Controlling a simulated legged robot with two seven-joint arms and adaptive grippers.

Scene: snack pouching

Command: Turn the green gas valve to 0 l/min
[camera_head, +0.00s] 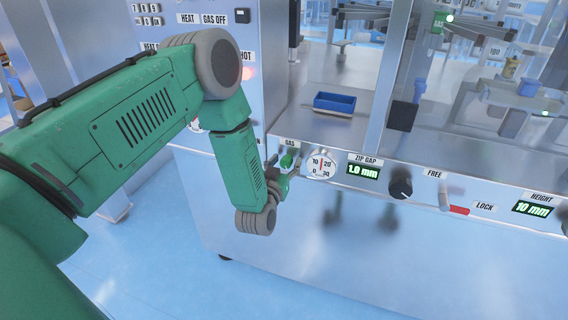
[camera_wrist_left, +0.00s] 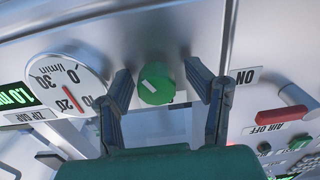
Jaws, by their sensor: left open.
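The green gas valve (camera_head: 287,160) is on the front of the steel machine, under the GAS label. In the left wrist view the valve (camera_wrist_left: 156,86) is a round green knob with a white mark. The gas gauge (camera_head: 321,165) is just right of it. In the left wrist view the gauge (camera_wrist_left: 64,84) appears turned over, its red needle between 10 and 20 l/min. My left gripper (camera_head: 282,176) is at the valve. In its wrist view the left gripper (camera_wrist_left: 157,78) is open, with one dark finger on each side of the knob. Contact is unclear. My right gripper is out of view.
Right of the gauge are the ZIP GAP display (camera_head: 363,171), a black knob (camera_head: 401,188) and a red-tipped lever (camera_head: 455,209). A red AIR switch (camera_wrist_left: 283,115) is near the right finger in the wrist view. A blue tray (camera_head: 334,103) sits on the machine.

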